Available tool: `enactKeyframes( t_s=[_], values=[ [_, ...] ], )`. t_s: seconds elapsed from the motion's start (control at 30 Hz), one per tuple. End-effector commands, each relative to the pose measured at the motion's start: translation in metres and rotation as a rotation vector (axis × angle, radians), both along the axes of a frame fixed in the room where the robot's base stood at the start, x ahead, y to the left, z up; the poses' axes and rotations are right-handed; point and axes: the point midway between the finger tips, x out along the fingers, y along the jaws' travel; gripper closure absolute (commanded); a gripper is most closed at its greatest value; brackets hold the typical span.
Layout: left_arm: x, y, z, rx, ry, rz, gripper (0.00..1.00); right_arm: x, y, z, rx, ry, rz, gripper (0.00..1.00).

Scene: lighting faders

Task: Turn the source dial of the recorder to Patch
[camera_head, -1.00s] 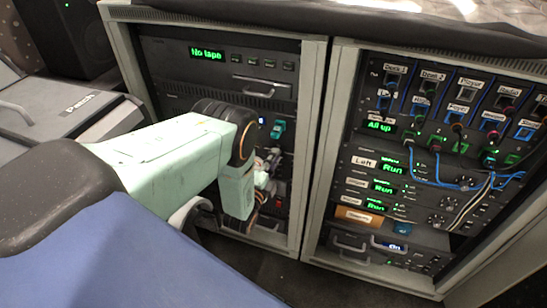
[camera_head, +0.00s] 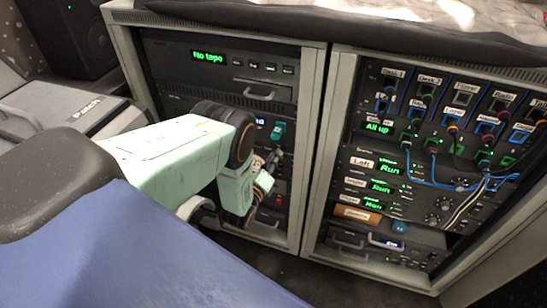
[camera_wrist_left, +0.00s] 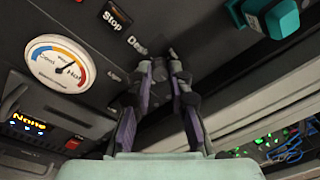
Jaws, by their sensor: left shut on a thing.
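My left gripper (camera_wrist_left: 160,68) reaches down to the dark panel in the left wrist view. Its two fingers are shut on a small dark knob, which they mostly hide. I take this knob to be the source dial; its pointer does not show. White labels reading "Stop" (camera_wrist_left: 113,17) and "Desk" (camera_wrist_left: 137,45) are beside the fingertips. A further label, partly cut off, is lower left of them. "Patch" cannot be read there. In the head view the left gripper (camera_head: 272,163) is in front of the left rack (camera_head: 313,120), partly hidden by its own wrist. My right gripper is not in view.
A teal handle (camera_wrist_left: 277,17) is close on the right of the fingers; it also shows in the head view (camera_head: 278,131). A Cool-to-Hot gauge (camera_wrist_left: 59,63) is on the left. The right rack (camera_head: 325,185) holds cables and lit displays.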

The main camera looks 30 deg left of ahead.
Motion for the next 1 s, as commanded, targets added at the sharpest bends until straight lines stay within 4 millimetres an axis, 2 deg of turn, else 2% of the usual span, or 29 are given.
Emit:
enactKeyframes(
  t_s=[0.3, 0.73, 0.77, 1.0],
  values=[
    [-0.0004, 0.0011, 0.0002, 0.073, 0.018, 0.003, 1.0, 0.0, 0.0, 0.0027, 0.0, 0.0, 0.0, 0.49],
    [-0.0003, 0.0013, 0.0003, 0.081, 0.019, 0.004, 1.0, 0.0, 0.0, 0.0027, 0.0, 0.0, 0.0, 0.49],
    [-0.0003, 0.0013, 0.0003, 0.081, 0.019, 0.004, 0.8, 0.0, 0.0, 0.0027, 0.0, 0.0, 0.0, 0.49],
    [-0.0001, 0.0006, 0.0003, 0.08, 0.019, 0.002, 0.59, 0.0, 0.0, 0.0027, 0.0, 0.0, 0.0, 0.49]
  ],
)
